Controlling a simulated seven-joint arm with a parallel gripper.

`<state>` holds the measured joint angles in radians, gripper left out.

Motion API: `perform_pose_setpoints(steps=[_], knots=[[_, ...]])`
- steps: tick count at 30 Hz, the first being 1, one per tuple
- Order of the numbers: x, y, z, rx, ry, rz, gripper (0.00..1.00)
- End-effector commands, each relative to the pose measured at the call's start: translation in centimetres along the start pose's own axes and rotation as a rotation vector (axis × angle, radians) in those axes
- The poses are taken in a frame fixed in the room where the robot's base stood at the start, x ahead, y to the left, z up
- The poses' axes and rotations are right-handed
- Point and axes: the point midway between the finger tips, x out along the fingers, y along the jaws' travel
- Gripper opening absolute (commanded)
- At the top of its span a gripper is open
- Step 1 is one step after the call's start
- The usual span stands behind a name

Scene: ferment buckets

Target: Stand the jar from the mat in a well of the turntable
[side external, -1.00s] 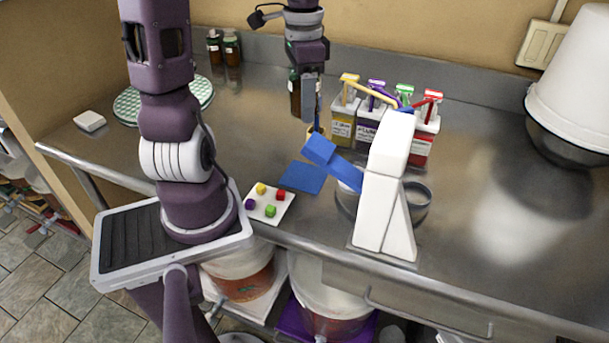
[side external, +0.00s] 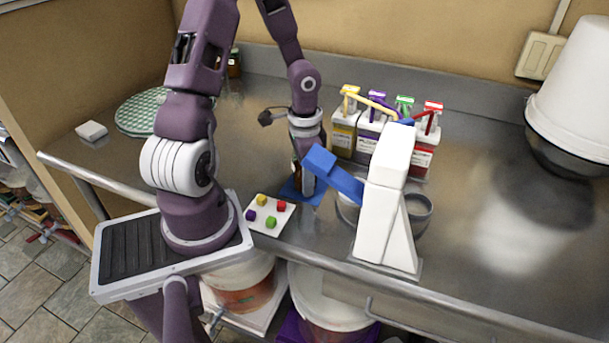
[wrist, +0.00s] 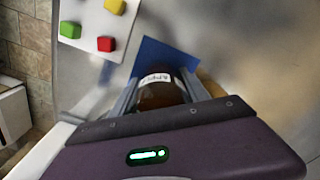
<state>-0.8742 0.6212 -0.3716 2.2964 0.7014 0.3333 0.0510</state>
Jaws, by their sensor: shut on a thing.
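The jar (wrist: 160,98) is brown with a white label band. In the wrist view it sits between the two grey fingers of my gripper (wrist: 160,92), which is shut on it. The blue mat (wrist: 158,55) lies under or just beyond it; whether the jar touches the mat is unclear. In the side view my gripper (side external: 307,182) is low over the mat (side external: 291,191), and the jar is mostly hidden. Grey round rims (side external: 420,207) show beside a white stand; they may be part of the turntable, but the stand hides most of it.
The white stand (side external: 382,210) with a blue arm (side external: 335,172) is close right of my gripper. A white plate (side external: 262,226) with coloured cubes is in front left. Several dispensers (side external: 345,132) stand behind. A green patterned disc (side external: 140,112) lies far left. The right counter is open.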

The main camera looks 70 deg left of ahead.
Motion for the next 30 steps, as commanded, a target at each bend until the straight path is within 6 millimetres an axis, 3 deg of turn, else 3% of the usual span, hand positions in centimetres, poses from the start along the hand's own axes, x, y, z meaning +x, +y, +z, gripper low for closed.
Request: perform_pose_setpoints(steps=[4,5,8,20,30], knots=[[0.3,0.0,0.0,0.000,-0.001,0.000,0.00],[0.3,0.0,0.0,0.000,-0.001,0.000,0.57],[0.3,0.0,0.0,-0.001,-0.001,0.000,0.75],[-0.6,-0.1,-0.1,-0.003,0.003,-0.003,0.75],[-8.4,-0.2,0.0,-0.005,0.001,-0.009,0.75]])
